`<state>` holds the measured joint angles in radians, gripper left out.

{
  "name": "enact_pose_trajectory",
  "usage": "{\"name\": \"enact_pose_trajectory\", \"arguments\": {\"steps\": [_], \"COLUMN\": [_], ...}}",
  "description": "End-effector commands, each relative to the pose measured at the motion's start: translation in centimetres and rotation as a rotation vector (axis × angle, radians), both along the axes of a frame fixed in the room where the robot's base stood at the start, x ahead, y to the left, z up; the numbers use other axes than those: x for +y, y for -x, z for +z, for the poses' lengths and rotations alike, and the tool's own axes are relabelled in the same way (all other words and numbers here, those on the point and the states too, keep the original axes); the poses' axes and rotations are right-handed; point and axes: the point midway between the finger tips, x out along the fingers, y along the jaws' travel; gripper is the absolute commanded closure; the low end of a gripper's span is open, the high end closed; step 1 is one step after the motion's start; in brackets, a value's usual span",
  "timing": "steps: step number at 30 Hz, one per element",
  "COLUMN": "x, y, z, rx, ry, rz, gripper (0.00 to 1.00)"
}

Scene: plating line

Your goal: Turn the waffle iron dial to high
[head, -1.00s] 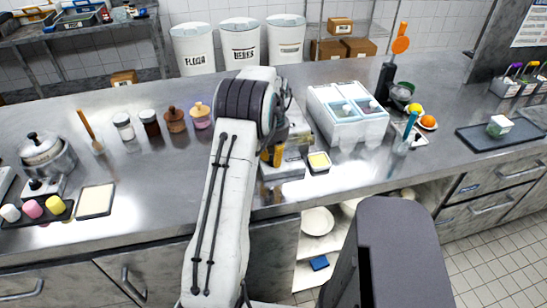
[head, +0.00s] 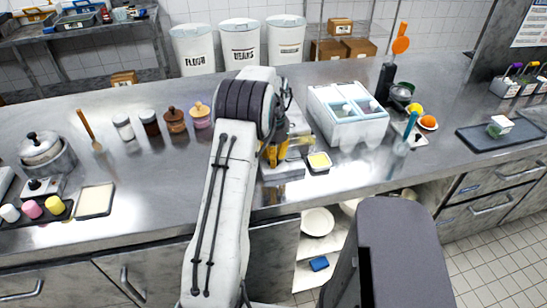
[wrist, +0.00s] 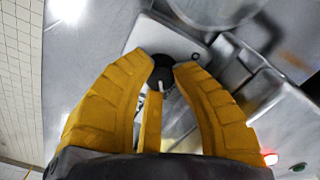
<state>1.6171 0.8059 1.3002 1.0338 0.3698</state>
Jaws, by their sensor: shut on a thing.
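The waffle iron (head: 284,172) is a grey metal unit near the front edge of the counter, partly hidden behind my arm in the head view. Its dial (wrist: 161,76) is a round black knob with a white pointer mark, on a pale panel (wrist: 150,42) in the wrist view. The mark points toward the bottom of that picture. My yellow gripper (wrist: 160,70) is shut on the dial, with a curved fingertip at each side of it. In the head view my gripper (head: 275,154) is low over the iron. The dial's setting labels cannot be read.
A small dark tray with a yellow block (head: 319,161) sits just right of the iron. A white two-bin container (head: 347,128) stands farther right. Several jars (head: 175,121) stand to the left. A red light (wrist: 270,159) glows in the wrist view.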

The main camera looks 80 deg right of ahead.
Motion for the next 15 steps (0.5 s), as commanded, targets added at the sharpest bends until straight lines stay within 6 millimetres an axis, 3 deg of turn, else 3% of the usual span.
{"name": "enact_pose_trajectory", "arguments": {"steps": [2, 3, 11, 15], "x": [0.14, 0.14, 0.08, 0.05], "y": [0.0, 0.0, 0.01, 0.0], "z": [-0.26, -0.26, -0.14, -0.1], "rx": [-0.001, -0.001, 0.0, 0.0], "ry": [-0.006, -0.006, -0.003, -0.002], "rz": [0.001, 0.001, 0.002, 0.002], "gripper": [1.0, 0.72, 0.49, 0.48]}}
